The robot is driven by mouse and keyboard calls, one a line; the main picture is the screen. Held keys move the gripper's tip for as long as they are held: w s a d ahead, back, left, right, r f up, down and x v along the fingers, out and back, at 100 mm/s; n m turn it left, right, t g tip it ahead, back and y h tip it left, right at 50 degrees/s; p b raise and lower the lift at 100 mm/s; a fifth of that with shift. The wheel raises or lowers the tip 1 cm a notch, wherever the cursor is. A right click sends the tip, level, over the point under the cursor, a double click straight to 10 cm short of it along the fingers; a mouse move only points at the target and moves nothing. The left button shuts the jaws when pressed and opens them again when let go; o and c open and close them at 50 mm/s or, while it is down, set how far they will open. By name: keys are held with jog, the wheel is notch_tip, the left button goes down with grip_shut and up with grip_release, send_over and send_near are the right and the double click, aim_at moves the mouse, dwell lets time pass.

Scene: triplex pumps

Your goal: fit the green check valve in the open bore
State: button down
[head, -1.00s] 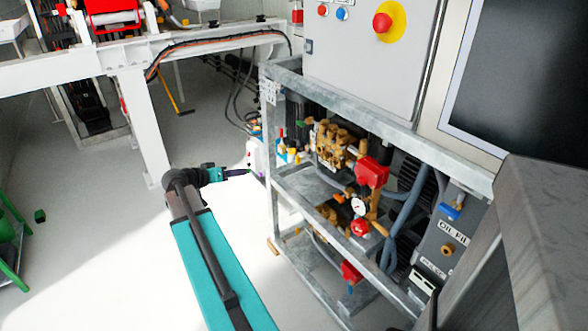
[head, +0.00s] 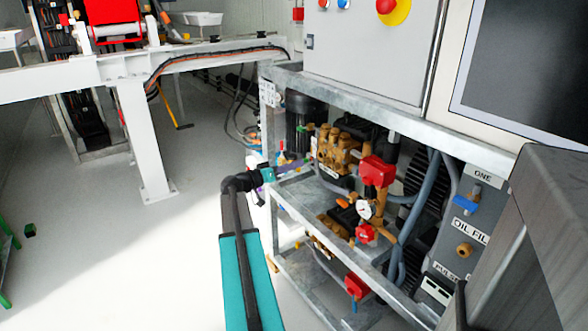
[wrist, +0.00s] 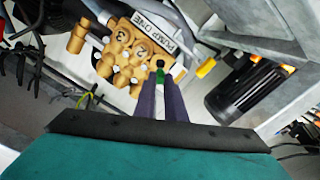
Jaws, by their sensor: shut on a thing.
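My gripper (wrist: 165,82) is shut on the green check valve (wrist: 160,75), a small green piece with a dark end, held at the fingertips. In the head view my gripper (head: 286,170) is at the left side of the rack, just left of the brass pump (head: 338,152); the valve is too small to make out there. In the wrist view the pump (wrist: 122,52) lies ahead and to the left of the fingertips, with several round brass caps and a "PUMP ONE" label. The valve appears apart from the pump. I cannot tell which bore is open.
The grey metal rack (head: 300,200) surrounds the pump, with a control cabinet (head: 370,45) above. A red box-like part (head: 378,170) and a gauge (head: 365,209) sit right of the pump. A black cylinder (wrist: 245,90) is at right in the wrist view.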

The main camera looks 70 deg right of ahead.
aim_at(308, 160)
jog(key=shift+f+b, duration=0.15)
jog(key=shift+b, duration=0.45)
jog(key=shift+b+x, duration=0.85)
jog(key=shift+x, duration=1.6)
jog(key=shift+b, duration=1.25)
dwell(0.7)
jog(key=shift+b+x, duration=0.55)
jog(key=shift+x, duration=0.75)
dwell(1.7)
